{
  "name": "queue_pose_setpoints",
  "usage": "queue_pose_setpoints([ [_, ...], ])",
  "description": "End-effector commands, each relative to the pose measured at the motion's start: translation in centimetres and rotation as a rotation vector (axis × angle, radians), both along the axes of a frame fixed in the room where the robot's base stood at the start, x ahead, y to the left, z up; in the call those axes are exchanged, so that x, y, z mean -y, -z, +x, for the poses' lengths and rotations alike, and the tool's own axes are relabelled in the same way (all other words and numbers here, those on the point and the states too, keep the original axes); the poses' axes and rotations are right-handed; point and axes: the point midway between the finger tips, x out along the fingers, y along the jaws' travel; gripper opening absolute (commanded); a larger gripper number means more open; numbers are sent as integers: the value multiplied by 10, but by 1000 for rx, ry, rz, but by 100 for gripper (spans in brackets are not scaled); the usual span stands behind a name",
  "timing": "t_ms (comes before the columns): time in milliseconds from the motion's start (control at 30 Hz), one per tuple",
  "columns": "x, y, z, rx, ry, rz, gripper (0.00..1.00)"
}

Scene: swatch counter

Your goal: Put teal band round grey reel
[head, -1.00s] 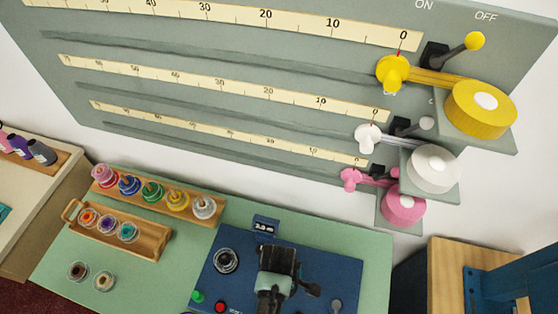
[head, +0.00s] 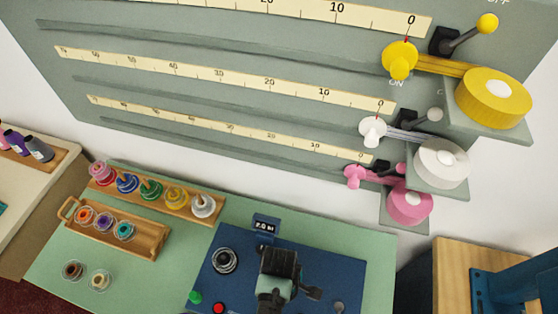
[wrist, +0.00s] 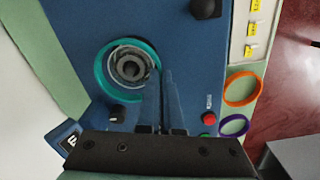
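The grey reel (wrist: 129,69) stands on the blue panel, and in the head view it is the dark round piece (head: 224,260). The teal band (wrist: 98,72) makes a ring about the reel in the wrist view. I cannot tell whether it hangs above the reel or sits down around it. My gripper's (wrist: 165,85) narrow fingers are close together and meet the band's right edge, seemingly shut on it. In the head view my gripper's tips are hidden under its black body, to the right of the reel, and no teal shows clearly at the reel.
An orange band (wrist: 243,88) and a purple band (wrist: 234,126) lie beside the blue panel (wrist: 75,25). Wooden racks (head: 145,239) with coloured reels are at the left. The wall board carries levers.

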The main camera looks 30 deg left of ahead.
Motion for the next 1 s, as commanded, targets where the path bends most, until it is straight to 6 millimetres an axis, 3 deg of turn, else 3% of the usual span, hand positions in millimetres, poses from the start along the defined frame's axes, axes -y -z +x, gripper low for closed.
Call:
queue_pose_setpoints([
  [800, 0, 9, 0, 0, 0, 0, 0],
  [1000, 0, 9, 0, 0, 0, 0, 37],
])
